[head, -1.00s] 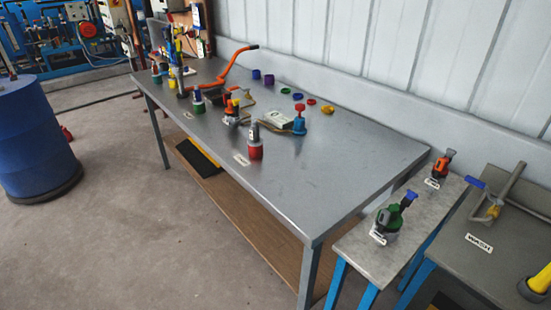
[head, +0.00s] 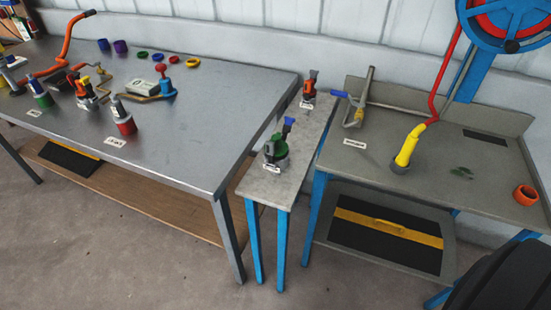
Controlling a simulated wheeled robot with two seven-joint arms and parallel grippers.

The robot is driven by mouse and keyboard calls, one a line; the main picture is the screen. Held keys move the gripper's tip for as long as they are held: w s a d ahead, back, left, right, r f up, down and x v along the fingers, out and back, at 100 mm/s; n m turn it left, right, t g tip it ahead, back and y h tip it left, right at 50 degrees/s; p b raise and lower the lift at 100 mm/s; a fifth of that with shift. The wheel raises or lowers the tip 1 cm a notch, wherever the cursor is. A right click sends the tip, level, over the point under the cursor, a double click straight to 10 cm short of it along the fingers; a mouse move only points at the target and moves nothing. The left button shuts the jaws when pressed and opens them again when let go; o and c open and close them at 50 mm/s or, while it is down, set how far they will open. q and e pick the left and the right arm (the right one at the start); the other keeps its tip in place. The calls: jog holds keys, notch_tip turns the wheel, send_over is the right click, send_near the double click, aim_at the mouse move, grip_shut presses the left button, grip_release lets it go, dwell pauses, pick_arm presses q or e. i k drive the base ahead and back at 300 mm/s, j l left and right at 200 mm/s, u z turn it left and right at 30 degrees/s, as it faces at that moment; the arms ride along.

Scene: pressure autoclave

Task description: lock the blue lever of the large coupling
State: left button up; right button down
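A green and dark grey coupling (head: 275,152) stands at the front of the narrow grey bench. Its blue lever (head: 289,122) sticks up at its upper right, tilted. It is the larger of two fittings on this bench; whether the lever is locked cannot be told at this size. A smaller orange and dark fitting (head: 309,82) stands at the bench's back end. Another blue handle (head: 340,94) is on a metal pipe fitting (head: 357,105) at the left back of the right bench. Neither of my grippers is in view.
The large steel table (head: 200,120) on the left carries several coloured fittings and rings. The right bench (head: 400,115) holds a yellow piece (head: 407,147) and an orange ring (head: 525,195). A blue handwheel (head: 510,22) stands behind it. Concrete floor (head: 170,265) is open in front.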

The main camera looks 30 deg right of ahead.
aim_at(287, 126)
jog(key=i+l, duration=0.1)
jog(key=l, duration=0.3)
jog(key=i+l+z, duration=0.1)
jog(key=l, duration=0.3)
jog(key=i+l, duration=0.1)
jog(key=l, duration=0.25)
jog(key=i+l+z, duration=0.15)
jog(key=l, duration=0.25)
